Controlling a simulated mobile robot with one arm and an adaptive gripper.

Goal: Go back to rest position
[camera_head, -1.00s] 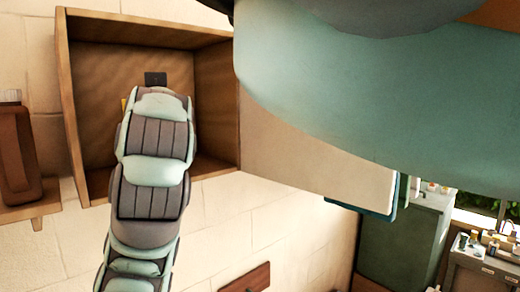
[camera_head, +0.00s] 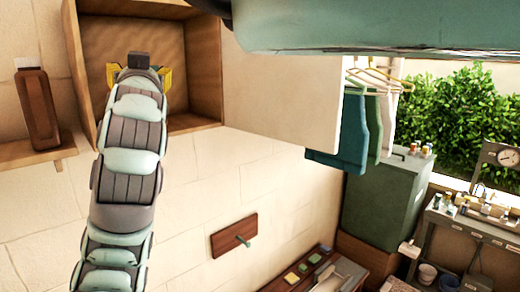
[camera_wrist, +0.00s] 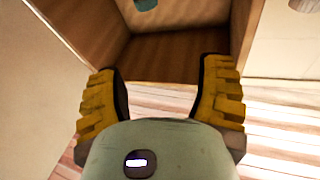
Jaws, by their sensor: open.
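My gripper (camera_head: 138,72) is in front of the open wooden wall cabinet (camera_head: 74,62) in the head view, with its yellow fingers spread to either side. In the wrist view my gripper (camera_wrist: 160,78) is also open, with nothing between its fingers. Beyond it is the dark inside of the cabinet (camera_wrist: 178,55). A small teal thing (camera_wrist: 146,4) shows at the top edge there, cut off by the frame. My wrist hides part of the cabinet in the head view.
The cream cabinet door (camera_head: 280,95) stands open at right. A wooden plaque with a peg (camera_head: 222,240) is on the wall below.

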